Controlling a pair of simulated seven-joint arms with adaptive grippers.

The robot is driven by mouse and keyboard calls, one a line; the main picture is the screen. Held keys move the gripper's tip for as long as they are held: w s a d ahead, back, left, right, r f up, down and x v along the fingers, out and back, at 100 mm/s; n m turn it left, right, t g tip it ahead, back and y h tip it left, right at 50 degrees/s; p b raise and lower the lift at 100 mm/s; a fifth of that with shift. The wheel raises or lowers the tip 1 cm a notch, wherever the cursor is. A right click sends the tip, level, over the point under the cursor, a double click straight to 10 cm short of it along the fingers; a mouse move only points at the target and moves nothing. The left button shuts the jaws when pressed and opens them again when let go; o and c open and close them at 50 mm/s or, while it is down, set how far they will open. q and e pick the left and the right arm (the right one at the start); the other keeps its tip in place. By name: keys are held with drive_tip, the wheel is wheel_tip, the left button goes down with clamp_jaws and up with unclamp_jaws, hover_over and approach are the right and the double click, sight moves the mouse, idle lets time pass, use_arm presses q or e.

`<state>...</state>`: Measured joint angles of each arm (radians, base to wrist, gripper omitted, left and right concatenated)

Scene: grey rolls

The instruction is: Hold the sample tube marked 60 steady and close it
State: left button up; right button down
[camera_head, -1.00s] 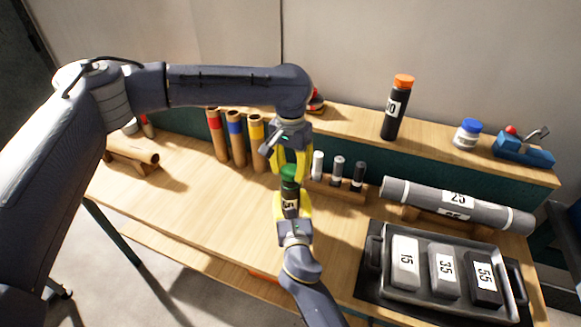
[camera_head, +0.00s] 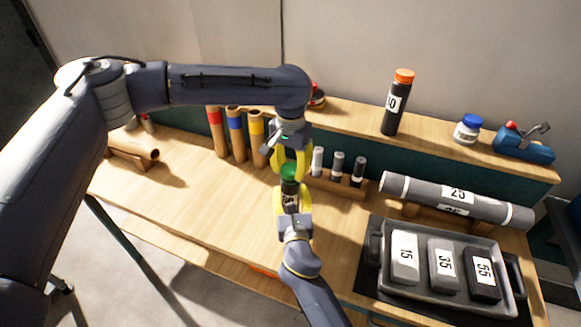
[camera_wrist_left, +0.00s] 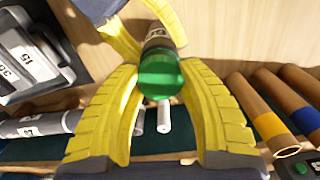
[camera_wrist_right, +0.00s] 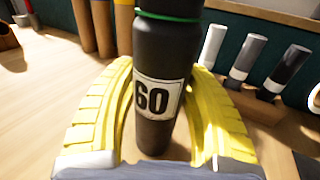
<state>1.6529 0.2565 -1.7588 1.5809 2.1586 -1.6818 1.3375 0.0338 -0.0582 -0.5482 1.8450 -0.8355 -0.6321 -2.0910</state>
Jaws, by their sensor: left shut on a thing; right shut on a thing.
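The dark sample tube marked 60 (camera_wrist_right: 152,95) stands roughly upright above the bench in my right gripper (camera_head: 292,200). In the right wrist view the yellow fingers are shut around its lower body, with the label facing the camera. A green cap (camera_head: 288,172) sits at the tube's top end, in line with it; it also shows in the left wrist view (camera_wrist_left: 160,75). My left gripper (camera_head: 290,162) comes from above and is shut on the cap. I cannot tell whether the cap is fully seated.
A rack with several small grey and black tubes (camera_head: 338,164) stands just right of the grippers. Brown rolls with red, blue and yellow bands (camera_head: 236,135) stand behind left. A tray (camera_head: 425,290) with marked blocks lies front right. The bench's left middle (camera_head: 200,200) is clear.

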use_arm(q)
drive_tip(key=shift+f, duration=0.45)
